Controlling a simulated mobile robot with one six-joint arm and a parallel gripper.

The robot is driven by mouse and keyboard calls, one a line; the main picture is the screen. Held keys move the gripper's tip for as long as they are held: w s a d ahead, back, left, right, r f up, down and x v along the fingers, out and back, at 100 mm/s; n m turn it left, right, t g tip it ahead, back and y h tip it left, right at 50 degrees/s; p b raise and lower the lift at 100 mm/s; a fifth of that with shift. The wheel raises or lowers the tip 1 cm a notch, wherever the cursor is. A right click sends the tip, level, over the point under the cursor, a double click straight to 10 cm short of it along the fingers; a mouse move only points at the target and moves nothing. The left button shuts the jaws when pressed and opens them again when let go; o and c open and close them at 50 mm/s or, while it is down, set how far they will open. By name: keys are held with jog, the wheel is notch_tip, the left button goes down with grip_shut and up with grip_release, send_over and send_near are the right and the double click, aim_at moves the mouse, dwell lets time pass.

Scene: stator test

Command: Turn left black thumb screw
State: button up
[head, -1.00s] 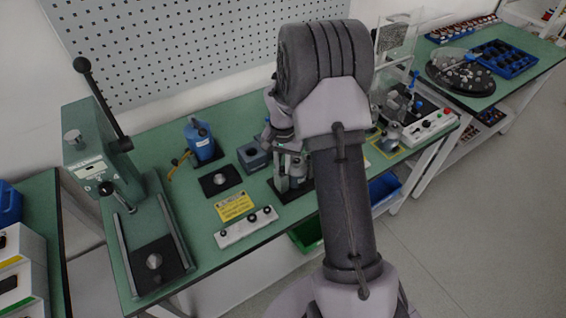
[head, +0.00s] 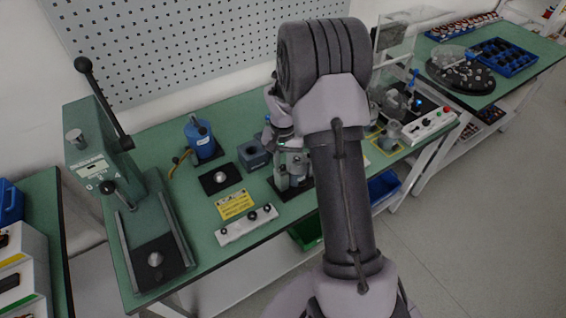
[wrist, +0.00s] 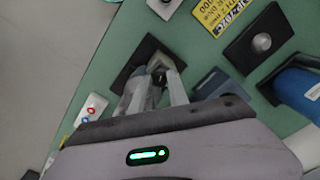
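My gripper (wrist: 156,76) reaches down over a grey metal fixture on a black base plate (wrist: 139,58) in the wrist view. Its two pale fingers stand on either side of the fixture's upper part. Whether they touch or grip anything there is not clear. In the head view my arm hides part of the gripper, and the black base plate (head: 284,190) shows beneath it. I cannot make out a black thumb screw on this fixture; the fingers cover its top.
A white strip with black knobs (head: 247,225), a yellow label (head: 235,204), a black plate with a metal knob (head: 219,180) and a blue bottle-like device (head: 201,141) are to the left. A green lever press (head: 103,150) stands farther left. A glass-screened unit (head: 393,50) stands right.

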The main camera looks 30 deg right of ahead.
jog(key=shift+o, duration=1.4)
